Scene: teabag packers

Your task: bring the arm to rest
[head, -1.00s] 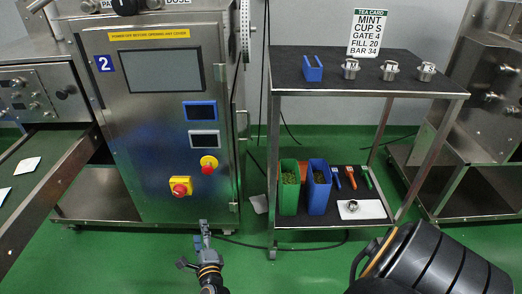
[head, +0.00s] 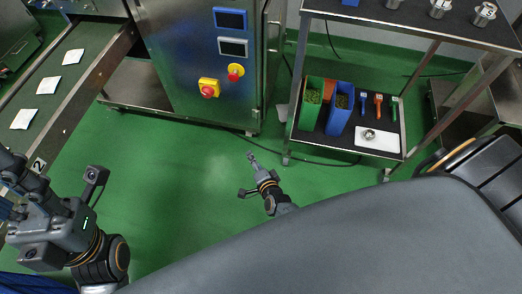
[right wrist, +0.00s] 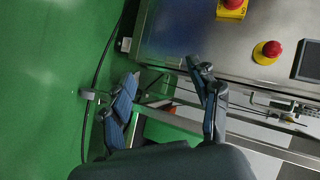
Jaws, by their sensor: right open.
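My right gripper (head: 252,157) is in the middle of the head view, in front of the machine and above the green floor. In the right wrist view its two fingers (right wrist: 164,76) stand apart with nothing between them. My left gripper (head: 12,170) is at the left edge of the head view, beside the conveyor's near end. Its fingers are partly cut off by the frame, and I cannot tell their opening.
The steel machine (head: 190,75) stands ahead. A conveyor (head: 52,100) with white packets (head: 49,85) is at left. A shelf cart (head: 310,143) at right holds a green bin (head: 309,108), a blue bin (head: 339,115) and scoops. A cable crosses the floor. The middle floor is clear.

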